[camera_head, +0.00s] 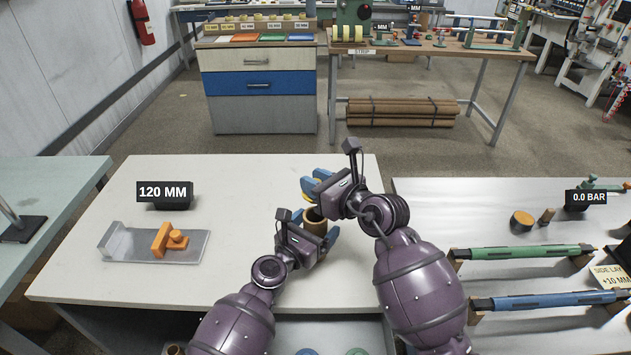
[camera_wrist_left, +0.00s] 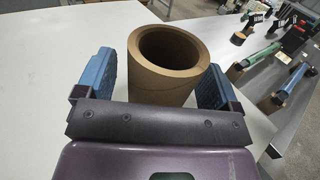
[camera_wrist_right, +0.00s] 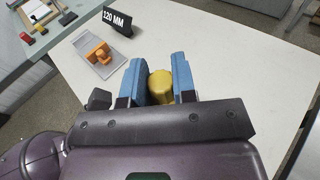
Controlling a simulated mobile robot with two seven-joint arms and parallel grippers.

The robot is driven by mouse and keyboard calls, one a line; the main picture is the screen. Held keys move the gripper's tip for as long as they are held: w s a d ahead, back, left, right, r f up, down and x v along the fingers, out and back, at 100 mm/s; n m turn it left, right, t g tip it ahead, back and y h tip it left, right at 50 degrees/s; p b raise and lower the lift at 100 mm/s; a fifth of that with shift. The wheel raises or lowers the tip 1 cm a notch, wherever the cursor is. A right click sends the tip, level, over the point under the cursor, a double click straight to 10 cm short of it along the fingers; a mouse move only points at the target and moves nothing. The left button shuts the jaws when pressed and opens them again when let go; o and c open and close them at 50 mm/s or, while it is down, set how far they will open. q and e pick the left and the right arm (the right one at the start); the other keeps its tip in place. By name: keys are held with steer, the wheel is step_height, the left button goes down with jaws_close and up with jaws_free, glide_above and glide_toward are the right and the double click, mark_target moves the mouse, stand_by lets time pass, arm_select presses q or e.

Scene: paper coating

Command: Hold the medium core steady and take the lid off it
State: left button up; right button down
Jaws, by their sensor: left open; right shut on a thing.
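The medium core (camera_head: 314,224) is a brown cardboard tube standing upright on the pale table. Its top is open and hollow in the left wrist view (camera_wrist_left: 165,85). My left gripper (camera_head: 312,230) is open, with its blue fingers on either side of the core; a gap shows at the left finger. My right gripper (camera_head: 314,186) is above and just behind the core. It is shut on a yellow piece, which looks like the lid (camera_wrist_right: 160,86), between its blue fingers in the right wrist view. The lid is apart from the core's rim.
A metal plate with an orange stop (camera_head: 165,240) and a 120 MM sign (camera_head: 164,193) stand on the table's left. The table between them and my grippers is clear. A second table at right holds green (camera_head: 520,252) and blue (camera_head: 550,300) rollers.

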arm_select(q)
steer(key=shift+s, duration=0.1)
arm_select(e)
steer(key=shift+r+p, duration=0.3)
steer(key=shift+r, duration=0.05)
arm_select(q)
steer(key=s+a+m+g+y, duration=0.6)
steer(key=s+a+m, duration=0.85)
steer(key=s, duration=0.25)
steer(key=s+a+m+g+y, duration=0.5)
steer(key=s+a+m, duration=0.9)
steer(key=s, duration=0.4)
steer(key=w+f+m+t, duration=0.1)
steer(key=w+f+t, duration=0.7)
steer(key=f, duration=0.3)
steer(key=shift+d+f, duration=0.15)
steer(key=shift+d, duration=0.3)
arm_select(e)
steer(key=s+d+m+t+h, duration=0.1)
steer(key=s+d, duration=0.4)
steer(key=d, duration=0.5)
steer(key=s+d+m+t+h, duration=0.1)
steer(key=s+d+m+h, duration=0.1)
steer(key=s+d, duration=0.4)
steer(key=d, duration=0.5)
steer(key=shift+t+h, duration=0.3)
steer(key=shift+t, duration=0.1)
